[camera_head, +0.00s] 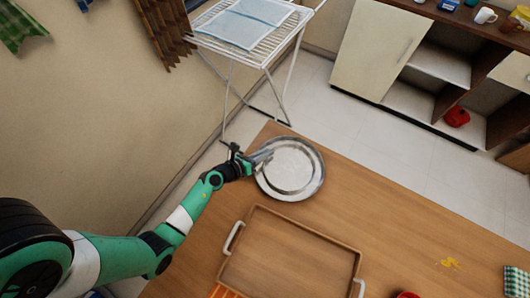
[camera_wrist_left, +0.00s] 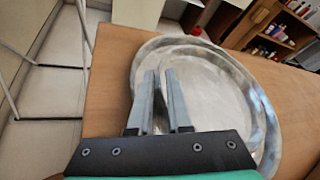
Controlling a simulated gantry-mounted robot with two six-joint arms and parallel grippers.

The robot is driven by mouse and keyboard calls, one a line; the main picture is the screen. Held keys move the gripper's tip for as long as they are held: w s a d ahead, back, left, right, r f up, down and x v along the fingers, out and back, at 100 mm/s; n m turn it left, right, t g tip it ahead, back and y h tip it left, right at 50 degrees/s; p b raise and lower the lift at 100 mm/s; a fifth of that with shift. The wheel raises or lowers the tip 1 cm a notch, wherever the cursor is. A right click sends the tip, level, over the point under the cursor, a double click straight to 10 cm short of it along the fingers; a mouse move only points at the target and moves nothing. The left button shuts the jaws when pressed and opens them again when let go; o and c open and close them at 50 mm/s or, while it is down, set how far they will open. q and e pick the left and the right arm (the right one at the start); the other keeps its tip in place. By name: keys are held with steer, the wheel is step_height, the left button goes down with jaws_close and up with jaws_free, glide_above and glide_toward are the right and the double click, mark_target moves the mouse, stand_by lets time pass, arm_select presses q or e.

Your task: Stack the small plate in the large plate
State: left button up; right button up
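A round silver plate (camera_head: 316,183) lies on the wooden table near its far left edge. In the head view a smaller ring with a pale centre (camera_head: 291,167) shows inside its rim. I cannot tell whether this is the small plate lying in the large one or part of a single plate. In the left wrist view the plate's rim (camera_wrist_left: 262,118) curves around the fingers. My left gripper (camera_head: 266,156) is over the plate's left side. Its fingers (camera_wrist_left: 161,74) are close together with a narrow gap; whether they pinch a rim is unclear. My right gripper is out of view.
A wooden tray (camera_head: 303,231) with white handles lies on the table near the plate. A white drying rack (camera_head: 243,45) stands beyond the table's far edge. Red objects and a green checked cloth (camera_head: 516,281) lie at the near right. The table right of the plate is clear.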

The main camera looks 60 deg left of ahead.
arm_select(q)
steer(key=shift+s+r+p, duration=0.2)
steer(key=shift+r+p, duration=0.15)
steer(key=shift+r, duration=0.1)
steer(key=p+v, duration=0.3)
steer(key=v, duration=0.7)
steer(key=shift+s, duration=0.35)
steer(key=shift+s+d+r, duration=0.15)
steer(key=shift+s, duration=0.3)
